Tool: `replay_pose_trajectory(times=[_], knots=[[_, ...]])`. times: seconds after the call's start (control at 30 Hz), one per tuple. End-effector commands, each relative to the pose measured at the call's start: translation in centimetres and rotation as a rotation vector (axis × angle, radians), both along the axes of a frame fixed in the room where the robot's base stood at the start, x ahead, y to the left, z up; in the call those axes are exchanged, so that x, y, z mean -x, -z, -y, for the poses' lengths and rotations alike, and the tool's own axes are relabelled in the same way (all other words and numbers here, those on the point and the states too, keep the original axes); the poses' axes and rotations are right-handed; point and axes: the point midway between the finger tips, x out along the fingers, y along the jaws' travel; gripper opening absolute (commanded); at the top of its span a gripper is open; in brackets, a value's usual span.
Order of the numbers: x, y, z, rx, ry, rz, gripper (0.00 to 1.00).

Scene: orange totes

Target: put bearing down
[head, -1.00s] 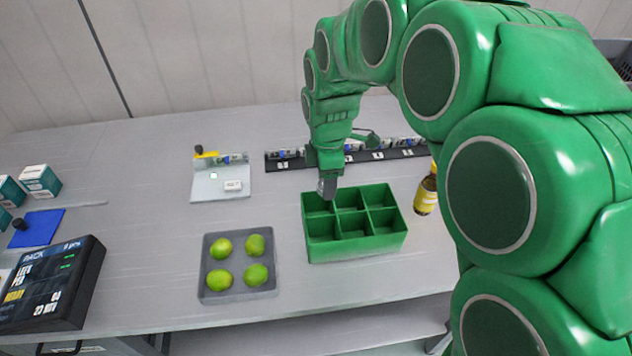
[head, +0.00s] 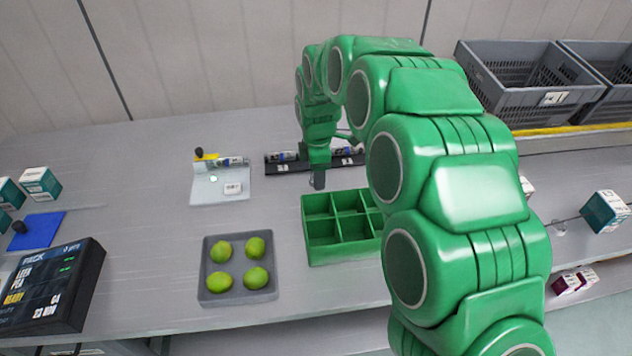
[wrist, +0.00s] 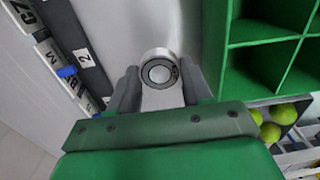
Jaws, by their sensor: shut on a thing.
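The bearing (wrist: 160,71) is a silver ring with a dark inner band, held between the two grey fingers of my gripper (wrist: 160,90) in the wrist view. In the head view my gripper (head: 318,181) points down just behind the back left corner of the green divided box (head: 318,256). The bearing is too small to make out clearly there. In the wrist view the green box (wrist: 234,52) is to the right of the fingers. The compartments I can see look empty, and my arm hides the box's right part in the head view.
A black numbered rack (head: 283,167) lies behind my gripper. A grey tray (head: 240,297) with several limes is left of the box. A light plate stand (head: 207,190) stands at the back left. A black display box (head: 52,290) is at the far left. Bare table lies between them.

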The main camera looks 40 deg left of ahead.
Motion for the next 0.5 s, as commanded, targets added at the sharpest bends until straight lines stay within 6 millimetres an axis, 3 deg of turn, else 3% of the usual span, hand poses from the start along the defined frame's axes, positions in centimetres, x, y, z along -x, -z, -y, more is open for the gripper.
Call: replay_pose_trajectory(times=[0.5], knots=[[-1.4,2.4,-1.6,-0.003,0.001,0.001,0.16]])
